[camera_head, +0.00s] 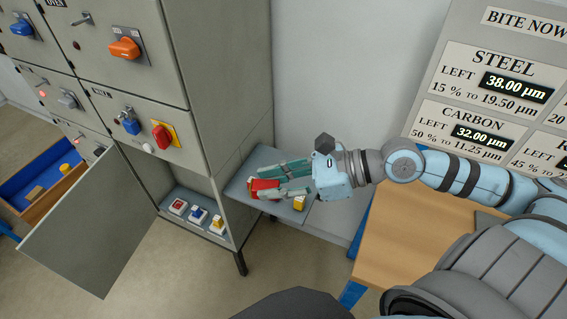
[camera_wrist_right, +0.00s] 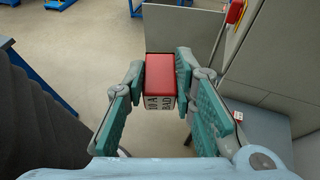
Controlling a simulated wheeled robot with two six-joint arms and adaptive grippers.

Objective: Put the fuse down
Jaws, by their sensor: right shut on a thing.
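My right gripper (camera_head: 275,182) is shut on a red-topped fuse (camera_head: 264,187) and holds it over or near a small grey-blue shelf (camera_head: 248,161) beside the cabinet. In the right wrist view the fuse (camera_wrist_right: 161,76) sits between the two green finger pads, its red face up and a lettered white side below. I cannot tell from these views whether the fuse touches the shelf. A yellow-topped block (camera_head: 299,203) stands near the shelf's front right corner. My left gripper is not in view.
An open cabinet compartment holds red (camera_head: 178,206), blue (camera_head: 197,215) and yellow (camera_head: 217,224) topped blocks. Its grey door (camera_head: 90,225) stands open to the left. A wooden table (camera_head: 400,238) lies right of the shelf. A blue-walled tray (camera_head: 40,165) is at far left.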

